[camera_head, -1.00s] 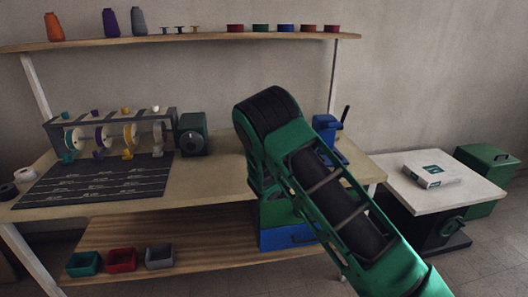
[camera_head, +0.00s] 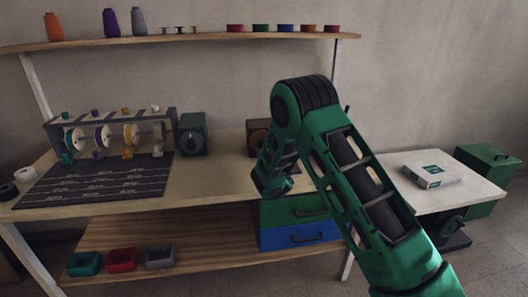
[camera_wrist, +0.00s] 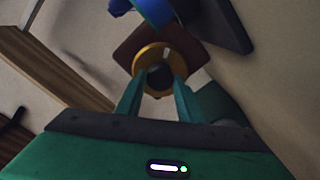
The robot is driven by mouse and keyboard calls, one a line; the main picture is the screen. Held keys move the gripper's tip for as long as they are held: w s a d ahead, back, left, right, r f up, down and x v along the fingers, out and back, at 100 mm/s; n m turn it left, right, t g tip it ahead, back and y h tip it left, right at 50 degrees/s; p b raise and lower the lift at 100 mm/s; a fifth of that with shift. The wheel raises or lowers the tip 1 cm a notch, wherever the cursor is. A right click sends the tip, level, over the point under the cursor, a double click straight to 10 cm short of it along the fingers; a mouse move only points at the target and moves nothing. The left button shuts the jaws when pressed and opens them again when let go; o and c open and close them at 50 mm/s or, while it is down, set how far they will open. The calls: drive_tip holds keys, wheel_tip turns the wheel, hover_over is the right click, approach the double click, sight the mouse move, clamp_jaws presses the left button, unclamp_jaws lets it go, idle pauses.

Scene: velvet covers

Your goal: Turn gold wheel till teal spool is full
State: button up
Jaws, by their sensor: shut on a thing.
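In the wrist view, a gold wheel (camera_wrist: 148,54) with a dark centre sits in front of a brown-red block. My gripper (camera_wrist: 159,78) has its two teal fingers on either side of the wheel's lower part, shut on it. In the head view my arm hides the gripper and wheel. The spool rack (camera_head: 170,125) stands at the left of the bench. Its leftmost spool (camera_head: 75,138), between teal knobs, looks pale; how much thread is on it is too small to tell.
A dark green box with a dial (camera_head: 192,140) stands right of the rack. A brown box (camera_head: 257,136) is partly behind my arm. A dark mat (camera_head: 95,185) lies before the rack. A white side table (camera_head: 445,190) stands right. The bench middle is clear.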

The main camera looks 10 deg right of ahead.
drive_tip(key=shift+d+f+m, duration=0.2)
drive_tip(key=shift+f+m, duration=0.15)
drive_tip(key=shift+m, duration=0.25)
drive_tip(key=o, duration=1.1)
drive_tip(key=shift+c, duration=0.2)
drive_tip(key=shift+a+r, duration=0.1)
drive_tip(key=shift+s, duration=5.2)
